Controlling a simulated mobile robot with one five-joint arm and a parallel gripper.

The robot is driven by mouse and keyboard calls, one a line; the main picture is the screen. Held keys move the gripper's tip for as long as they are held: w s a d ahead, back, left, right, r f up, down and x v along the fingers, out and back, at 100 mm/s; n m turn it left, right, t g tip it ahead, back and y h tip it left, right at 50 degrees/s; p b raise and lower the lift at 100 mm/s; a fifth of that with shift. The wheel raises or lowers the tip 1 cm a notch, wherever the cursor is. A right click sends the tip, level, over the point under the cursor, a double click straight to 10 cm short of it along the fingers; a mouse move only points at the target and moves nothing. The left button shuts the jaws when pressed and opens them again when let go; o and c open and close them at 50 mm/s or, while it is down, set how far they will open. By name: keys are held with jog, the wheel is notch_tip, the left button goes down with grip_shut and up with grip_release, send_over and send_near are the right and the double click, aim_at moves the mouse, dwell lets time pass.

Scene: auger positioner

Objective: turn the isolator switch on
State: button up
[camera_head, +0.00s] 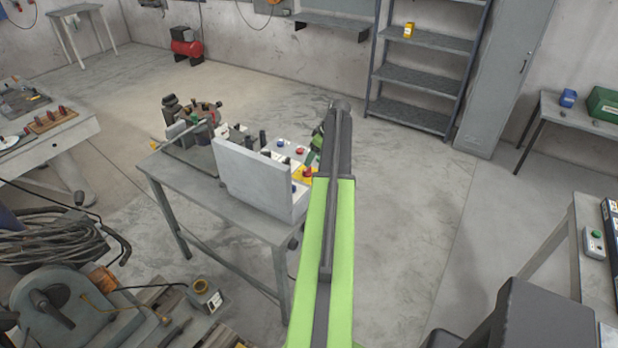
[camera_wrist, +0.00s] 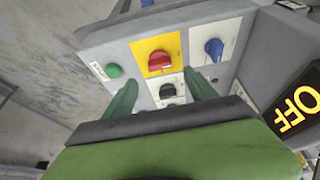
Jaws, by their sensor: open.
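The red rotary switch (camera_wrist: 159,61) sits on a yellow plate on a grey control panel (camera_wrist: 110,45) in the wrist view. It looks like the isolator, and its handle lies roughly crosswise in the picture. A display (camera_wrist: 297,108) at the right shows OFF in lit orange letters. My gripper (camera_wrist: 162,88) is open, with its two dark green fingers apart, below the red switch in the picture. No contact with the switch shows. In the head view the yellow plate (camera_head: 303,174) is partly hidden behind my arm.
A green button (camera_wrist: 113,71), a blue knob (camera_wrist: 213,49) and a black knob (camera_wrist: 168,90) surround the red switch closely. The panel stands on a grey table (camera_head: 205,195) with other equipment. Open floor (camera_head: 410,200) lies to the right.

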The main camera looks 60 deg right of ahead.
aim_at(307, 171)
jog(key=b+x, duration=0.5)
jog(key=x, duration=0.2)
jog(key=shift+f, duration=0.2)
jog(key=shift+r, duration=0.1)
jog(key=shift+c, duration=0.5)
jog(key=c, duration=1.3)
